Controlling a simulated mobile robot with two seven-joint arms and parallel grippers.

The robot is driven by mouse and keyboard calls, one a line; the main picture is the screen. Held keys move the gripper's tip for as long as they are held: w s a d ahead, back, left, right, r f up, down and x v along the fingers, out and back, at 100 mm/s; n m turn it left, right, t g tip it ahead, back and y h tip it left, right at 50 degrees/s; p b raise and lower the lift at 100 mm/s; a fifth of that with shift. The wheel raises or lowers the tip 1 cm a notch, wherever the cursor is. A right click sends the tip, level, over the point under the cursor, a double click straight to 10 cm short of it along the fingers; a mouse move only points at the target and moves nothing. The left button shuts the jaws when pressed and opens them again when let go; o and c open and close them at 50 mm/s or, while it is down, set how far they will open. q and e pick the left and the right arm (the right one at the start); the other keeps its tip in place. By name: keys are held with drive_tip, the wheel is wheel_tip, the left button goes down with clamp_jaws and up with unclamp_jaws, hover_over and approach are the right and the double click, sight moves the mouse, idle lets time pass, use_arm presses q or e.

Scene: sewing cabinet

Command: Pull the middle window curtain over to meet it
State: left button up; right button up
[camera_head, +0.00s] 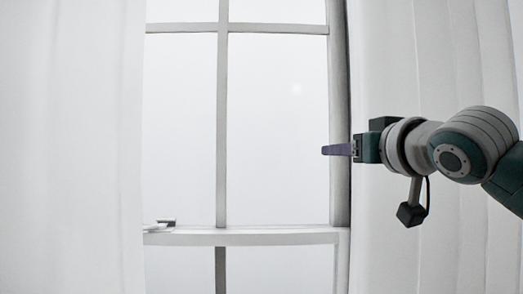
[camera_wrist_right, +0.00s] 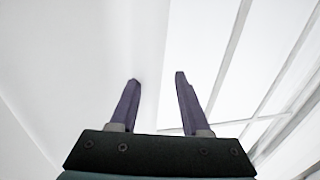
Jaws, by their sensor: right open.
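A white curtain (camera_head: 70,150) hangs on the left side of the window in the head view. Another white curtain (camera_head: 430,60) hangs on the right, behind my right arm. I cannot tell which of them is the middle one. My right gripper (camera_head: 326,150) points left in front of the window's right frame, by the inner edge of the right curtain. In the right wrist view its two purple fingers (camera_wrist_right: 157,80) are apart with nothing gripped between them. A white curtain surface (camera_wrist_right: 75,60) fills the left of that view. My left gripper is out of view.
The window (camera_head: 275,120) has pale panes, a vertical bar and a horizontal rail (camera_head: 250,237) low down. A small handle-like latch (camera_head: 160,224) sits on the rail near the left curtain. The space before the panes is clear.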

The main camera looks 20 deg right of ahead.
drive_tip(key=shift+w, duration=0.55)
clamp_jaws()
idle(1.1)
